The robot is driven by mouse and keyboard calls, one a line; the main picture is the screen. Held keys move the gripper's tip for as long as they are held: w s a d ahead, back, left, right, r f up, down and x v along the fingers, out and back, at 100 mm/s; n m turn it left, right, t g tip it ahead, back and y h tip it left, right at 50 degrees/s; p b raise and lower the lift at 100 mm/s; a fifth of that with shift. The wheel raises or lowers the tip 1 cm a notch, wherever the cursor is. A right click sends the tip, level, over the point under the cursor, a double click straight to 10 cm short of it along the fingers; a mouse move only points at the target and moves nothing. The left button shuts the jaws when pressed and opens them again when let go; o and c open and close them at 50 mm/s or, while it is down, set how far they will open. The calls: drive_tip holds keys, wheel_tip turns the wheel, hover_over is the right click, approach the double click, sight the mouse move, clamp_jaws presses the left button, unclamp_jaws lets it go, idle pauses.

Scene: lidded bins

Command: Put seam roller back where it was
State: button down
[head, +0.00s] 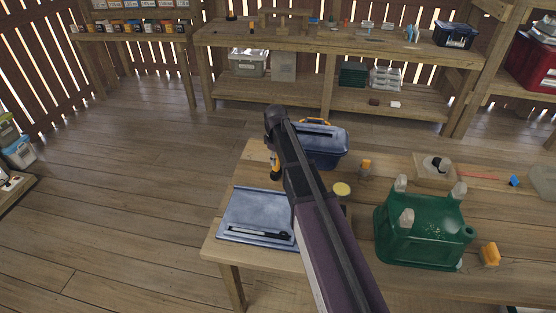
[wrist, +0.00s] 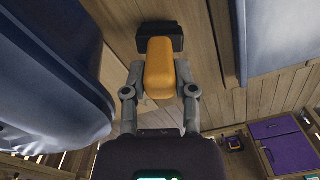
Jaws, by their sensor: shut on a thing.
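The seam roller appears to be the orange-handled tool with a black end (wrist: 160,65) in the wrist view. My gripper (wrist: 160,88) has its two grey fingers closed on either side of the orange handle. In the head view my gripper (head: 275,170) hangs over the left part of the workbench, between the blue lidded bin (head: 328,150) and the flat grey-blue tray or lid (head: 245,209). A bit of the tool's orange shows there. Whether the tool touches the bench top, I cannot tell.
A green container (head: 420,240) with pale feet stands on the bench at right, an orange block (head: 490,255) beside it. An orange-topped bottle (head: 366,170) and a yellow disc (head: 342,189) are near my arm. Shelves (head: 340,47) line the back.

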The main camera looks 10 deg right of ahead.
drive_tip(key=shift+f, duration=0.25)
drive_tip(key=c, duration=0.7)
unclamp_jaws()
drive_tip(key=shift+r, duration=0.1)
drive_tip(key=shift+r, duration=0.15)
wheel_tip(320, 180, up, 12)
drive_tip(key=p, duration=1.2)
drive_tip(key=shift+s, duration=0.1)
